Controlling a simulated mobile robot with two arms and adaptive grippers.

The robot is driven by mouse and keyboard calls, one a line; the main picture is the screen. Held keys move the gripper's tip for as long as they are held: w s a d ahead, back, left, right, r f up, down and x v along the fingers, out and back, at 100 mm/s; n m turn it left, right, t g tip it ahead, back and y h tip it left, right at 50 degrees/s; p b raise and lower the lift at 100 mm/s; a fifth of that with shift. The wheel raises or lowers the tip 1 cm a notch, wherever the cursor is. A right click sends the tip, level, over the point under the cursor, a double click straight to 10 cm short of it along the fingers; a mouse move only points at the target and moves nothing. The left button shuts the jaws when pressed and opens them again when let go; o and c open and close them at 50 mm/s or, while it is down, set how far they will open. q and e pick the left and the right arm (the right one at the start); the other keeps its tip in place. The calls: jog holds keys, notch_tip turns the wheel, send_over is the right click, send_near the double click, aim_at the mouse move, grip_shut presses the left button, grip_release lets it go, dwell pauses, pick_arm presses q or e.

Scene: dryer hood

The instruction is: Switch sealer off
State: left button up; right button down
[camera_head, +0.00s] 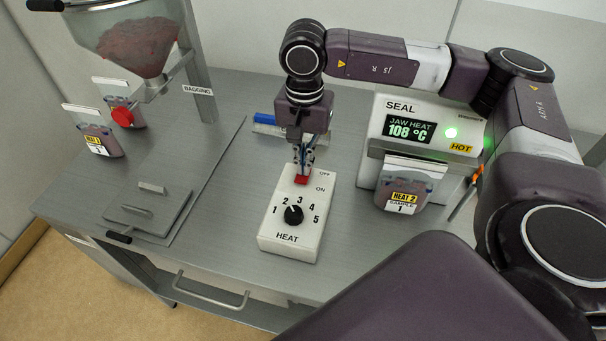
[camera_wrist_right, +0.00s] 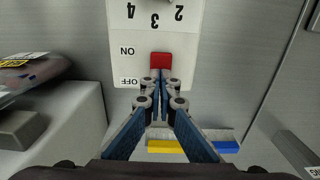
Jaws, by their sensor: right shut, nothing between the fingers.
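The white control box (camera_head: 290,239) lies on the grey bench, with a black heat dial (camera_head: 293,214) and a red switch (camera_head: 301,180) between the OFF and ON marks. The red switch also shows in the right wrist view (camera_wrist_right: 160,61). My right gripper (camera_head: 303,168) is shut and empty, pointing down at the OFF end of the switch. In the wrist view its fingertips (camera_wrist_right: 160,78) are at the switch's edge; I cannot tell whether they touch. The sealer (camera_head: 401,109) reads 108 °C with a lit green lamp and a HOT label. My left gripper is out of view.
A hopper (camera_head: 125,45) and several pouches stand at the left, beside a flat grey plate (camera_head: 148,211). A blue-ended object (camera_head: 262,118) lies behind my right gripper.

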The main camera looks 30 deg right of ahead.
jog(key=shift+r+p, duration=0.3)
jog(key=shift+r, duration=0.25)
jog(key=shift+r+p, duration=1.4)
jog(key=shift+r, duration=1.45)
